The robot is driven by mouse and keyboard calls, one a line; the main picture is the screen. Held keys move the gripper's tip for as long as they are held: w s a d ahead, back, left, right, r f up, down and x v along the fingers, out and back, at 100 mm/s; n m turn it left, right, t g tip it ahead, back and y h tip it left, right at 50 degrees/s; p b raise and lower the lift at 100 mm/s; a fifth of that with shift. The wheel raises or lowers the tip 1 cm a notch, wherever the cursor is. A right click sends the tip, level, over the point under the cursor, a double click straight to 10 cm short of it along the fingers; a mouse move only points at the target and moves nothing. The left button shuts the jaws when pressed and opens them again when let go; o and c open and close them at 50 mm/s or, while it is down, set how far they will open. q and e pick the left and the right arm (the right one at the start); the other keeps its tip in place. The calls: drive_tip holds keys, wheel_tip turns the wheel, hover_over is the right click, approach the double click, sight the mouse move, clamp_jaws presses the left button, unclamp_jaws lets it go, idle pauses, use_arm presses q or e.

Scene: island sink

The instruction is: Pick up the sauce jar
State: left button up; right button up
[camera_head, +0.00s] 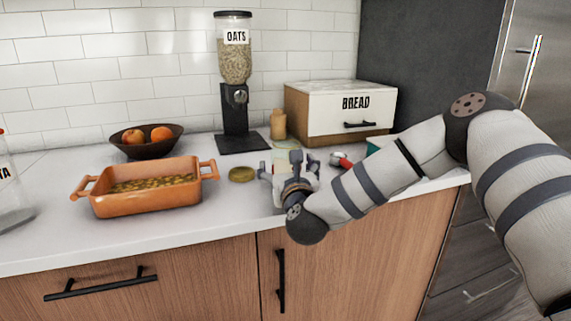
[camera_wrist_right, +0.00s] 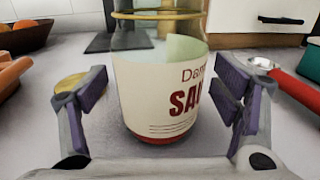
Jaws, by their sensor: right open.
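The sauce jar (camera_wrist_right: 165,85) stands upright on the counter, a clear glass jar with a cream label reading "SAU…" and a red bottom band. A gold ring runs around its neck, and its top is cut off in the wrist view. My right gripper (camera_wrist_right: 157,92) is open, with one purple-padded finger on each side of the jar and visible gaps between. In the head view the right gripper (camera_head: 289,172) hides most of the jar (camera_head: 288,156). A round golden-green lid (camera_head: 242,174) lies on the counter to its left. My left gripper is not in view.
An orange baking dish (camera_head: 142,198) and fruit bowl (camera_head: 147,148) stand left. The oats dispenser (camera_head: 236,100), small wooden bottle (camera_head: 278,125) and bread box (camera_head: 341,108) stand behind. A red-handled scoop (camera_wrist_right: 292,88) lies right of the jar.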

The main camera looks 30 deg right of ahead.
drive_tip(key=shift+w, duration=0.15)
drive_tip(key=c, duration=1.6)
drive_tip(key=shift+r, duration=0.1)
drive_tip(key=shift+r, duration=0.1)
